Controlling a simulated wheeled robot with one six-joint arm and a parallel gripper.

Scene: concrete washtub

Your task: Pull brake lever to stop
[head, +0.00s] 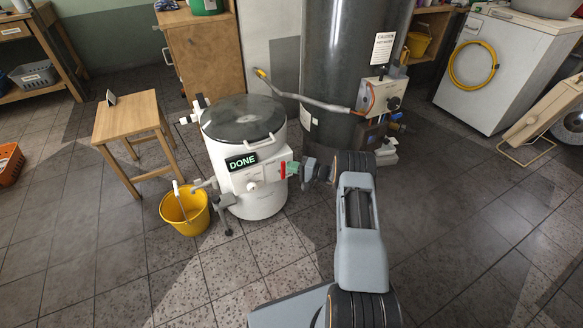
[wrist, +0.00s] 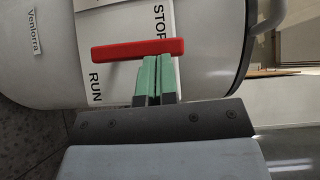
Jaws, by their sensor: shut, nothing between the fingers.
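The brake lever is a red bar (wrist: 120,51), lying across a white label plate with STOP (wrist: 159,20) and RUN (wrist: 96,84) in the wrist view. In the head view the red lever (head: 283,171) shows small on the front right of a white drum machine (head: 262,205) with a dark round lid and a DONE display (head: 241,162). My gripper (wrist: 158,60) has green fingers pressed together, with nothing between them. Their tips are at the lever's edge, nearer its right end in the wrist view; I cannot tell whether they touch. In the head view my gripper (head: 292,168) is right beside the lever.
A yellow bucket (head: 172,211) stands left of the machine, under its spout. A wooden stool (head: 128,124) is behind it to the left. A dark tank (head: 335,70) with a control box (head: 381,97) and a grey hose stands behind. The tiled floor in front is clear.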

